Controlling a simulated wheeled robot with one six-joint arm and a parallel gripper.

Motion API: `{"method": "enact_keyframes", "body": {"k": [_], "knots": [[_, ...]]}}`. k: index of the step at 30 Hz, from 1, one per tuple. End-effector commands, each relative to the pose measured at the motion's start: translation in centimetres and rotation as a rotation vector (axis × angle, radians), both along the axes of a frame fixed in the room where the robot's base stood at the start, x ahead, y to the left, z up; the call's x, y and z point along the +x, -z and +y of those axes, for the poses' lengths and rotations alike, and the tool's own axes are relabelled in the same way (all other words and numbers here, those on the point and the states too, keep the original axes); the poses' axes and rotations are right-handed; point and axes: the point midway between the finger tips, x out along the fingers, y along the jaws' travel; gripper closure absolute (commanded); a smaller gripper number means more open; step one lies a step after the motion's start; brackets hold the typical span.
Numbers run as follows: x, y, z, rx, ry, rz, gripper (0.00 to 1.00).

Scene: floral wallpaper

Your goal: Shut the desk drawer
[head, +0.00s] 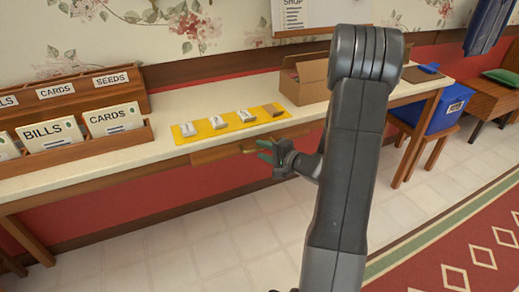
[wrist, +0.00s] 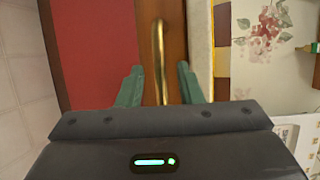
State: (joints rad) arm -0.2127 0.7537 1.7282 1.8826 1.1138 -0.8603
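The desk drawer (head: 218,154) has a brown wooden front just under the pale desktop in the head view. How far it stands out from the desk is hard to tell. Its brass handle (wrist: 158,45) runs up the middle of the wrist view, and the wooden front (wrist: 176,40) shows behind it. My gripper (head: 264,151) is at the handle in the head view, partly hiding the drawer's right part. In the wrist view my gripper (wrist: 160,70) has its two green fingers apart, one on each side of the handle, with gaps visible.
The desktop (head: 165,150) bears a yellow mat (head: 205,129) with several small pale pieces, a cardboard box (head: 305,85), and wooden card holders (head: 150,132) at left. A blue bin (head: 440,115) stands at right. The tiled floor (head: 200,255) in front is clear.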

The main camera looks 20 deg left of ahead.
Motion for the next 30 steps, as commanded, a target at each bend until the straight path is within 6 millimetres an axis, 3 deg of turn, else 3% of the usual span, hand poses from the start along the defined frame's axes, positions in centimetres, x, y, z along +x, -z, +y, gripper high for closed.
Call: {"method": "enact_keyframes", "body": {"k": [6,15,16,21,30], "knots": [[0.6,0.4,1.9,0.0,0.0,0.0,0.67],[0.7,0.4,2.1,0.0,0.0,0.0,0.67],[0.7,0.4,2.1,0.0,0.0,0.0,0.69],[0.7,0.4,2.1,0.0,0.001,0.0,1.0],[0.9,0.6,2.4,0.0,0.0,0.0,1.0]]}}
